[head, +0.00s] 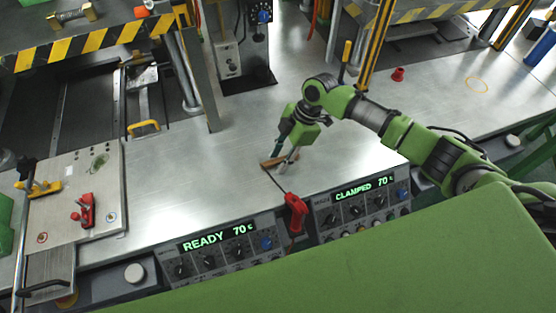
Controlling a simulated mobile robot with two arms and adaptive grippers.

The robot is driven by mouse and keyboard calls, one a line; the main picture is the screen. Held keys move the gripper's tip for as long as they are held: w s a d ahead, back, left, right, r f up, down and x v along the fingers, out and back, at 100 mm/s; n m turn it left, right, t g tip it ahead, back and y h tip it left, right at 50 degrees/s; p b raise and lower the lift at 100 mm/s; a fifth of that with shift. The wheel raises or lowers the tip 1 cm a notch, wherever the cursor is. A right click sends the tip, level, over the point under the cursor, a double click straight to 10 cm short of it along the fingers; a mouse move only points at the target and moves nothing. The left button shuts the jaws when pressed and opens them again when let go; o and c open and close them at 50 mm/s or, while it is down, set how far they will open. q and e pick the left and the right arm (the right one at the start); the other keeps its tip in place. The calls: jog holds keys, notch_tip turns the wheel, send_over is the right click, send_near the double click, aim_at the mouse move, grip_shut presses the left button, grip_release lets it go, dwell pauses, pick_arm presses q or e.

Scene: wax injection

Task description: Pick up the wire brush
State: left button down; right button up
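The wire brush appears to be the small brown wooden piece (269,163) on the metal bench, near its front edge and above the control panels. My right gripper (288,160) points down at it from the right side. Its fingertips overlap the brown piece in the picture. They look close around or beside it, and part of the piece is hidden behind them. I cannot tell whether the fingers are closed on it. My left gripper is not in view.
A red-handled tool (295,212) with a thin dark shaft lies just in front, over the bench edge. Control panels line the front edge. A plate (75,190) with red and yellow clamps is at left. A small red object (398,74) stands farther back. The bench middle is clear.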

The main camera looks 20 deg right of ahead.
aim_at(280, 159)
jog(key=shift+f, duration=0.15)
grip_shut()
notch_tip(280, 159, up, 10)
jog(key=shift+w+f+b, duration=0.1)
jog(key=shift+f+b, duration=0.1)
jog(key=shift+b, duration=1)
jog(key=shift+r, duration=0.4)
